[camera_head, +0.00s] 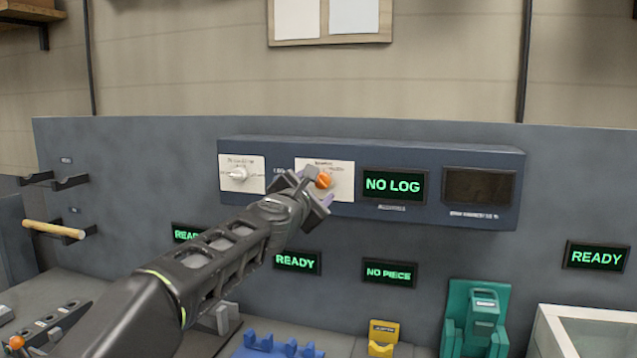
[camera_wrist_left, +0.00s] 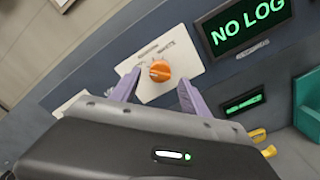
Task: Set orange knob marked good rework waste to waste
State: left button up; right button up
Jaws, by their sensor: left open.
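The orange knob (camera_head: 323,181) sits on a white plate (camera_head: 340,168) on the blue panel box, left of the NO LOG screen. My left gripper (camera_head: 318,190) is in front of the plate. Its two purple fingers (camera_wrist_left: 156,91) stand open on either side of the knob, apart from it. The small lettering is too blurred to read fully. My right gripper is not in view.
A white knob (camera_head: 238,174) sits on another plate to the left. The NO LOG screen (camera_head: 394,186) and a dark screen (camera_head: 478,187) are to the right. Below stand a teal holder (camera_head: 476,320), a yellow block (camera_head: 383,338) and a blue rack (camera_head: 275,345).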

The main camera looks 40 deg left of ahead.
aim_at(322, 182)
pick_arm(q)
jog(key=shift+x, duration=1.2)
grip_shut()
